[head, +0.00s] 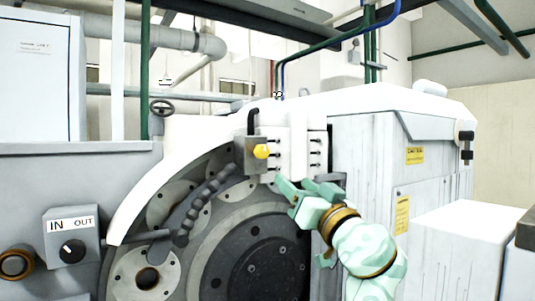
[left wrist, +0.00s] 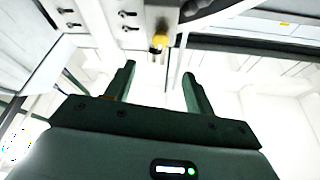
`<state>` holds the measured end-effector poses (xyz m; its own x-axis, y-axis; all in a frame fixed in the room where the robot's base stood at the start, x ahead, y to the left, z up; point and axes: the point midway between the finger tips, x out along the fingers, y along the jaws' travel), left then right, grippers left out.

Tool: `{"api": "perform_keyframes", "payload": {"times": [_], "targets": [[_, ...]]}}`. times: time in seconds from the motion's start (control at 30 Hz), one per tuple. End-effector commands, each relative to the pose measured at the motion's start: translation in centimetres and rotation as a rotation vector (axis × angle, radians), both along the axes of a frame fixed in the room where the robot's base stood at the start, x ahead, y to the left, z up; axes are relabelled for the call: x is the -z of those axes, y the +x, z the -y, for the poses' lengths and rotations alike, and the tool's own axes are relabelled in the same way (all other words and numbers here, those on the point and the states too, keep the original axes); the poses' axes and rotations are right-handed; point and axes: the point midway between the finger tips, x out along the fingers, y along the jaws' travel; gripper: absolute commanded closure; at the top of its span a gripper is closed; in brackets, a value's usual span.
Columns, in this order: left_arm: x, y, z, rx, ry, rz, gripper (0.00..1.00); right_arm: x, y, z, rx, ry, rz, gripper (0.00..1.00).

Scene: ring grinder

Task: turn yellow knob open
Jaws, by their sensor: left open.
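My right gripper is in neither view.
A dark ribbed hose (head: 203,205) hangs left of the knob over the round grinder face (head: 258,270). The white valve block (head: 290,145) has several small fittings beside the knob. An IN/OUT switch box (head: 72,236) stands at far left. A white housing (head: 365,150) rises behind my arm.

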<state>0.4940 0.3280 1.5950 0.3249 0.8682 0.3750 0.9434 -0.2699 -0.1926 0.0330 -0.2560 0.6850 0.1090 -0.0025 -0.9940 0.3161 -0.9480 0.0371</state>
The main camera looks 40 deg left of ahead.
Motion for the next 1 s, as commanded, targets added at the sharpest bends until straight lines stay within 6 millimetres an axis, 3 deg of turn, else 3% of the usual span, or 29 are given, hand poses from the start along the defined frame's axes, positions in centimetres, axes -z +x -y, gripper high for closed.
{"api": "perform_keyframes", "payload": {"times": [0.2,0.5,0.7,0.97,1.0], "targets": [[-2.8,1.8,-4.9,-0.003,0.003,-0.001,0.46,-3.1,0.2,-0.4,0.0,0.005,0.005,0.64],[-4.9,4.0,-10.3,0.002,0.003,-0.004,0.46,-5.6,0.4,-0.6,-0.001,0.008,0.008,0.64],[-5.3,4.6,-11.7,0.003,0.003,-0.004,0.46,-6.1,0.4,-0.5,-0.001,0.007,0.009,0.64],[-5.2,4.6,-11.9,0.004,0.003,-0.004,0.46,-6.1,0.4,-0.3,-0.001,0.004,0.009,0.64],[-5.2,4.6,-11.9,0.004,0.003,-0.004,0.52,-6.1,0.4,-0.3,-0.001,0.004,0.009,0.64]]}}
